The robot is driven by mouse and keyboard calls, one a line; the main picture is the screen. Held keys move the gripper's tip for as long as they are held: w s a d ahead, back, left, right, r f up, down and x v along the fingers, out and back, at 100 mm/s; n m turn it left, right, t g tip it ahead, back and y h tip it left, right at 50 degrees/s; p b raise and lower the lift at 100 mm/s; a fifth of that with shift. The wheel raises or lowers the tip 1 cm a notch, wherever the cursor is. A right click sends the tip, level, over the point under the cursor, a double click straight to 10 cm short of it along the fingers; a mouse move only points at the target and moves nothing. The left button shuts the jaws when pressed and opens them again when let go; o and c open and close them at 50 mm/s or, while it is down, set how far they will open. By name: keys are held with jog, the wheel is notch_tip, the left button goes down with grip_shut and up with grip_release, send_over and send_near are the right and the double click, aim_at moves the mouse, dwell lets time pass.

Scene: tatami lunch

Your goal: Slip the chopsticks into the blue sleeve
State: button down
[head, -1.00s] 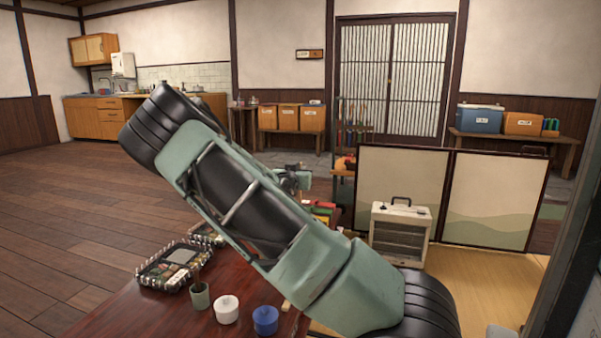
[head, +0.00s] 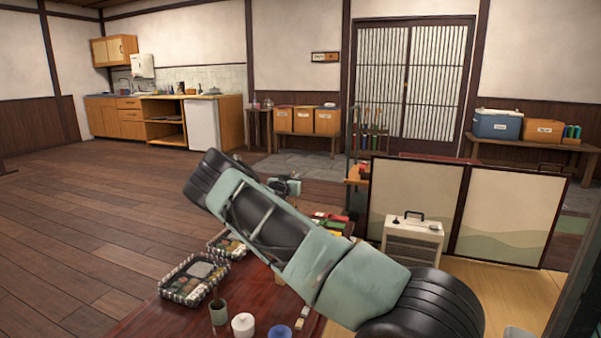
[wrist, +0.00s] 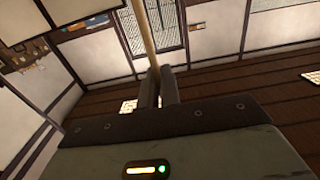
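In the wrist view my gripper (wrist: 158,88) is shut on a thin, pale wooden stick shape, which I take to be the chopsticks (wrist: 147,35). They stick out beyond the fingertips, and I cannot tell one stick from two. In the head view my gripper (head: 287,185) is small and partly behind my arm, above the far part of the dark red table (head: 150,322). The chopsticks cannot be made out there. I cannot identify the blue sleeve in either view. A group of red, yellow and green items (head: 332,224) lies at the table's far end, partly hidden by my arm.
Two checked lunch boxes (head: 193,280) (head: 228,244) sit along the table's left edge. A green cup (head: 218,313), a white lidded cup (head: 243,325) and a blue one (head: 280,332) stand at the front. A heater (head: 413,235) and a low folding screen (head: 415,200) stand right of the table.

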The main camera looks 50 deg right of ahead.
jog(key=shift+w+d+f+b, duration=0.15)
jog(key=shift+f+b, duration=0.6)
jog(key=shift+f, duration=0.75)
jog(key=shift+f+b, duration=0.7)
dwell(1.0)
jog(key=shift+f, duration=0.4)
jog(key=shift+f+b, duration=0.3)
jog(key=shift+b, duration=0.15)
jog(key=shift+f+b, duration=0.5)
jog(key=shift+f, duration=0.2)
jog(key=shift+f, duration=0.35)
dwell(0.3)
jog(key=shift+f+b, duration=0.65)
jog(key=shift+b, duration=0.05)
jog(key=shift+f, duration=0.25)
